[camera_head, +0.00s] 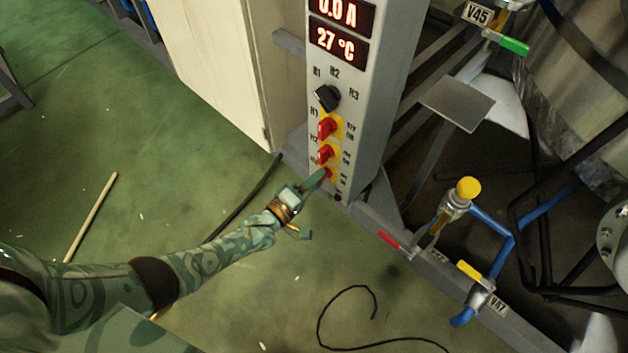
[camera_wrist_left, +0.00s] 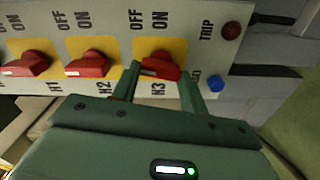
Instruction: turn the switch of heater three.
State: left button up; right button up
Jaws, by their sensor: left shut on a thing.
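The control panel (camera_head: 361,90) stands upright with three red rotary switches on yellow plates. The lowest one in the head view is the switch of heater three (camera_head: 328,173); in the left wrist view it is the red knob (camera_wrist_left: 160,67) above the label H3. My left gripper (camera_head: 319,179) has its fingers on either side of this knob and is shut on it; the wrist view shows the fingers (camera_wrist_left: 160,85) at both sides of the knob. The H2 switch (camera_wrist_left: 87,65) and H1 switch (camera_wrist_left: 25,64) sit beside it, untouched. My right gripper is not in view.
Above the switches are a black selector knob (camera_head: 327,97) and a display reading 27 °C (camera_head: 338,42). A red TRIP lamp (camera_wrist_left: 231,30) and a blue button (camera_wrist_left: 215,83) lie close to H3. Pipes with a yellow-capped valve (camera_head: 467,188) stand right.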

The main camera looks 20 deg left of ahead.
pick_arm(q)
jog(key=shift+a+f+n, duration=0.1)
jog(key=shift+f+n, duration=0.05)
jog(key=shift+n, duration=0.95)
jog(key=o, duration=1)
jog(key=shift+s, duration=0.1)
